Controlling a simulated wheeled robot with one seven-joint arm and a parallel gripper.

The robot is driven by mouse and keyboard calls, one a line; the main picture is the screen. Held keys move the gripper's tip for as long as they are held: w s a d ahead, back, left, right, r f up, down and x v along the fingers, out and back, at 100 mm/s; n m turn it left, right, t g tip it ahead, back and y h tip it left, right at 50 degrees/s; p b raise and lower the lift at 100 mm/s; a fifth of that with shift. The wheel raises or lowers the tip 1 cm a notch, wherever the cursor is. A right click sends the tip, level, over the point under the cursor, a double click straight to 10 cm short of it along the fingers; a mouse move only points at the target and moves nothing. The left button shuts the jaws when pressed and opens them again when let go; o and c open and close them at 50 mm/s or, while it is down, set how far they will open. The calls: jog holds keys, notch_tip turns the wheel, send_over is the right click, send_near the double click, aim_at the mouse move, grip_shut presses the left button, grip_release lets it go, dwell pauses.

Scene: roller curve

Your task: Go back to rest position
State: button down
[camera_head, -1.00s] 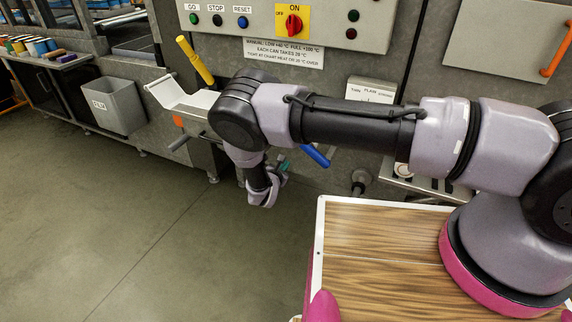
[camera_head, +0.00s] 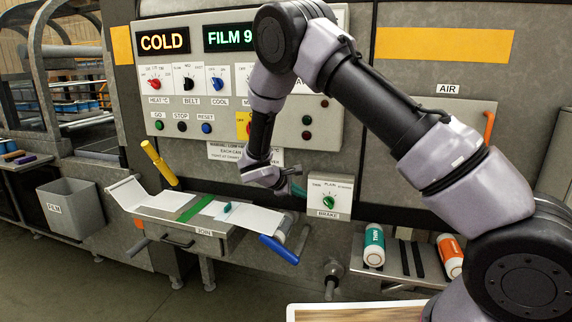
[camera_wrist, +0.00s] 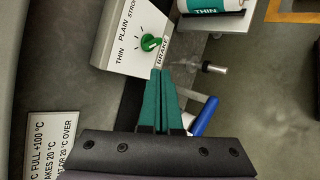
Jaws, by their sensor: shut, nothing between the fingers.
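My gripper (camera_head: 299,190) is raised in front of the machine, just left of the brake dial box (camera_head: 330,200). In the wrist view its two teal fingers (camera_wrist: 161,75) are together with nothing between them. The fingertips appear near the lower edge of the brake box, by its BRAKE label; I cannot tell whether they touch it. The green brake knob (camera_wrist: 150,42) shows just beyond them. My arm crosses the upper right of the head view and hides part of the control panel.
Below is the JOIN table (camera_head: 185,225) with a blue handle (camera_head: 279,250) and a yellow handle (camera_head: 159,164). A THIN roll (camera_head: 374,246) and an orange-labelled roll (camera_head: 450,256) lie on a rack at right. A grey FILM bin (camera_head: 70,208) stands left.

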jog(key=s+d+r+m+g+y, duration=0.2)
jog(key=s+d+r+m, duration=0.5)
jog(key=r, duration=0.4)
jog(key=s+d+r+m+g+y, duration=0.25)
jog(key=s+d+r+m, duration=0.2)
jog(key=d+r, duration=0.55)
jog(key=s+d+r+m+t+y, duration=0.1)
jog(key=s+r+m, duration=0.3)
jog(key=s, duration=0.6)
jog(key=s+d+r+m+t+y, duration=0.2)
jog(key=s+r+m+t+y, duration=0.1)
jog(key=s+r, duration=0.5)
jog(key=shift+s+r+m+t+y, duration=0.4)
jog(key=shift+s+y, duration=0.25)
jog(key=shift+s, duration=0.2)
